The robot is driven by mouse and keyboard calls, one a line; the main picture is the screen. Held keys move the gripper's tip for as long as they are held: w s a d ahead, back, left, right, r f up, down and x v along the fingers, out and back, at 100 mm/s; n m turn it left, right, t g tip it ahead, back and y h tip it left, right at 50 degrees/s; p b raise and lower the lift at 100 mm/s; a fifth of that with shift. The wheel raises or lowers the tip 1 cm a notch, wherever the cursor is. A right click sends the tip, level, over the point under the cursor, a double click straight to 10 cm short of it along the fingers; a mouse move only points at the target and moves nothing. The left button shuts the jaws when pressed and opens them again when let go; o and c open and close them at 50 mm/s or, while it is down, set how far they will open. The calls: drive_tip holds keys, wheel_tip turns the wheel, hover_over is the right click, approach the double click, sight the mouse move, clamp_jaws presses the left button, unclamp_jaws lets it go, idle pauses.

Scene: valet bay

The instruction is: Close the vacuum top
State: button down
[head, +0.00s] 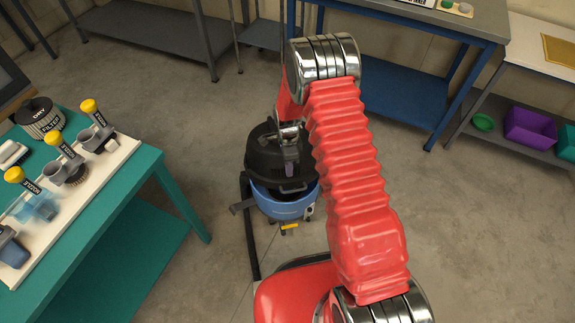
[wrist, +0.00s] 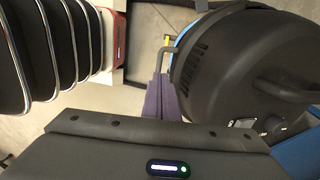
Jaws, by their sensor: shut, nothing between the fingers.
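The vacuum stands on the floor, with a blue drum (head: 287,207) and a domed black top (head: 262,160). The black top (wrist: 235,65) fills the right of the wrist view, with a handle and a small label on it. I cannot tell how far the top is from sitting flat on the drum. My gripper (head: 290,170) hangs over the top in the head view and hides part of it. In the wrist view its purple-grey fingers (wrist: 163,98) are together and empty, beside the top's edge; contact is unclear.
A teal table (head: 150,180) at the left holds a rack of nozzles (head: 75,170) and a filter (head: 40,118). A dark hose or tube (head: 250,235) runs down beside the vacuum. A blue-framed bench (head: 400,95) and shelves stand behind. The floor at right is clear.

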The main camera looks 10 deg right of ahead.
hover_over(290, 186)
drive_tip(key=s, duration=0.3)
drive_tip(key=f, duration=0.9)
drive_tip(key=shift+w+a+f, duration=0.15)
drive_tip(key=shift+a+f, duration=0.25)
drive_tip(key=shift+f, duration=0.1)
